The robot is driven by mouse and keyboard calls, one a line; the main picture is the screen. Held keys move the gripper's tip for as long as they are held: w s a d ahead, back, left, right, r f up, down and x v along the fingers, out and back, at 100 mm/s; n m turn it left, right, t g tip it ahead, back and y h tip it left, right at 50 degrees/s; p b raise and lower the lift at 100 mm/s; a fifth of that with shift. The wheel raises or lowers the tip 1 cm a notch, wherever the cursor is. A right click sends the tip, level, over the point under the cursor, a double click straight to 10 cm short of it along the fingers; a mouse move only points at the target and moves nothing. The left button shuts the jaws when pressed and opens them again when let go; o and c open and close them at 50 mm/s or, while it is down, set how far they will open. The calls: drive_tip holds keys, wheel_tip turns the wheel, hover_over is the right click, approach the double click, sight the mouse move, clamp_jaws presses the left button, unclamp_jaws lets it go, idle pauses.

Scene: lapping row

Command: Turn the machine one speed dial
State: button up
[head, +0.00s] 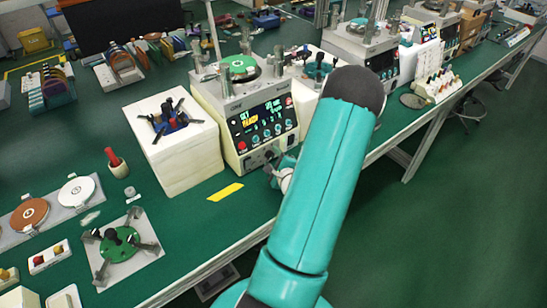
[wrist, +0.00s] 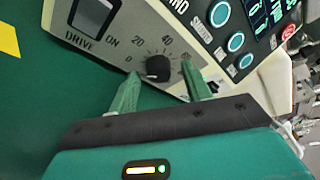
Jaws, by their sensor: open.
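The lapping machine (head: 262,118) stands on the green bench, with a display and a row of buttons on its front. In the wrist view its speed dial (wrist: 158,68) is a black round knob with a white pointer mark, on a beige panel (wrist: 120,50) with a scale printed 0, 20, 40 and higher. My gripper (wrist: 160,90) is open, with one green finger to the left of the dial and the other to its right. The fingers look apart from the knob; whether either touches the panel is unclear. In the head view my gripper (head: 275,172) is partly hidden by my arm at the machine's lower front.
A drive switch (wrist: 95,18) sits left of the dial, and teal buttons (wrist: 235,42) sit above right. A white block (head: 180,150) stands left of the machine. A yellow strip (head: 226,192) lies on the bench before it. Another machine (head: 365,50) stands behind right.

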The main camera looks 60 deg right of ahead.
drive_tip(key=shift+a, duration=0.1)
drive_tip(key=c, duration=1)
